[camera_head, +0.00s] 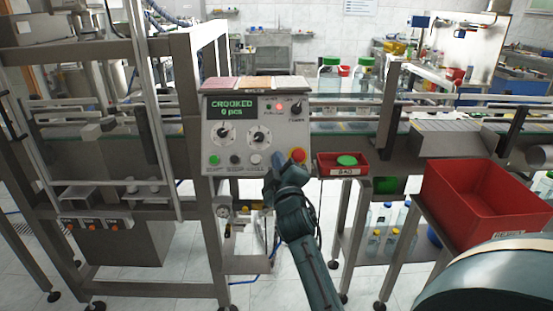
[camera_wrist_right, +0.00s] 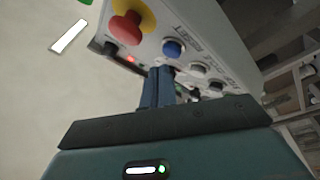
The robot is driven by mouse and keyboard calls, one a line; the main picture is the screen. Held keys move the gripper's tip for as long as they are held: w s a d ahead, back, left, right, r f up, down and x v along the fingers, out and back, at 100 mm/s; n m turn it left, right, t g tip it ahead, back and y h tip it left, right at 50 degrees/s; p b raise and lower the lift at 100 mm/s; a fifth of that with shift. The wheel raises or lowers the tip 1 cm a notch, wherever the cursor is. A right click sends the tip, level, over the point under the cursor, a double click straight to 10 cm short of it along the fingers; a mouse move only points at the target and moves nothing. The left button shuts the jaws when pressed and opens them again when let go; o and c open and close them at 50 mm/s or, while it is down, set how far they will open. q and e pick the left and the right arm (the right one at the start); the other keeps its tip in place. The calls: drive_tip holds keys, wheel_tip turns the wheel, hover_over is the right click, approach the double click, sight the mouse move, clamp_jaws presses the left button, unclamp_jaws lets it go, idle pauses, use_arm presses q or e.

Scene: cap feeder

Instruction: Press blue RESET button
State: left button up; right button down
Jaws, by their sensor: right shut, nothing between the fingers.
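The blue RESET button (camera_wrist_right: 174,48) shows in the right wrist view on the pale control panel, beside its RESET lettering. My right gripper (camera_wrist_right: 160,86) is shut and empty, with its fingertips just below the blue button. A gap seems to remain between them, but the exact distance cannot be told. In the head view my right gripper (camera_head: 273,182) is at the lower right of the control panel (camera_head: 255,145) and hides the blue button. The panel's green display (camera_head: 232,108) reads "CROOKED 0 pcs". My left gripper is not in view.
A red emergency knob on a yellow base (camera_wrist_right: 128,25) sits next to the blue button; it also shows in the head view (camera_head: 298,155). White and black buttons (camera_wrist_right: 200,69) follow along the row. A small red tray (camera_head: 327,165) and a large red bin (camera_head: 480,199) stand to the right.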

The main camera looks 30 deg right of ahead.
drive_tip(key=shift+w+f, duration=0.1)
idle(0.3)
drive_tip(key=shift+w+d+f, duration=0.15)
drive_tip(key=shift+w, duration=0.1)
drive_tip(key=shift+w+d+f+b, duration=0.2)
drive_tip(key=shift+w+f+b, duration=0.05)
drive_tip(key=shift+b, duration=0.2)
idle(0.6)
drive_tip(key=shift+r, duration=0.1)
drive_tip(key=shift+s+a+r+p, duration=0.35)
drive_tip(key=shift+s+r+p, duration=0.05)
drive_tip(key=shift+s+p, duration=0.25)
